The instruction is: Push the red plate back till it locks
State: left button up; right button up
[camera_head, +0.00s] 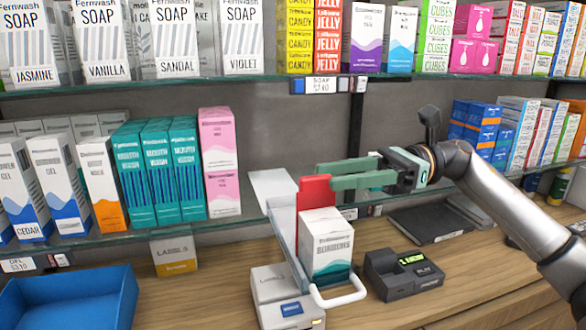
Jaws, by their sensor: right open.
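The red plate (313,194) stands upright on a label device (285,299) on the wooden counter. A white box with a teal wave (326,246) stands right in front of the plate and hides its lower part. A clear panel and a grey sloping rail are at the plate's left. My right gripper (325,176) comes in from the right, with its green fingers level and spread a little apart. The fingertips are at the plate's upper edge; I cannot tell whether they touch it. My left gripper is not in view.
A white loop handle (341,298) sticks out at the device's front. A small dark machine with a display (403,274) stands to the right. A blue tray (68,301) is at the lower left. Glass shelves (110,238) with boxes run behind.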

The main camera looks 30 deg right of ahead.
aim_at(299, 180)
jog(key=p+x, duration=0.2)
jog(key=x, duration=0.4)
jog(key=shift+r, duration=0.15)
jog(key=shift+w+a, duration=0.25)
jog(key=shift+a, duration=0.25)
jog(key=shift+f, duration=0.2)
grip_shut()
dwell(0.6)
